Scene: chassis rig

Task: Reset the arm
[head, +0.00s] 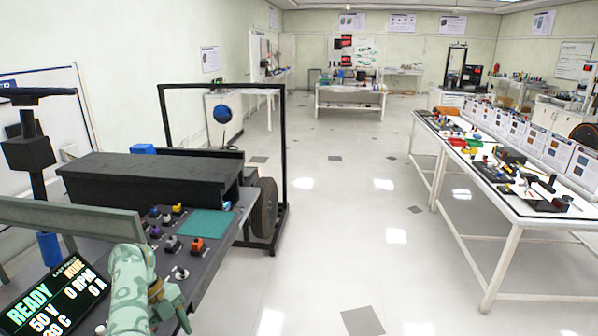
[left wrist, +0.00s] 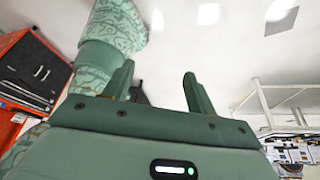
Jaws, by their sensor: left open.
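My left arm (head: 130,285), green with a pale pattern, rises at the bottom left of the head view, in front of the rig's control panel. In the left wrist view my left gripper (left wrist: 158,72) is open, its two dark green fingers apart with nothing between them. Pale floor shows behind the fingers. A patterned link of my own arm shows at the top left of that view. The gripper's fingers cannot be made out clearly in the head view. My right gripper is in neither view.
The chassis rig has a black box (head: 150,175), a panel with coloured knobs, a teal pad (head: 205,223), a wheel (head: 264,208) and a black frame. A display (head: 52,298) reads READY. A white table (head: 480,215) with small parts stands right. The floor between is clear.

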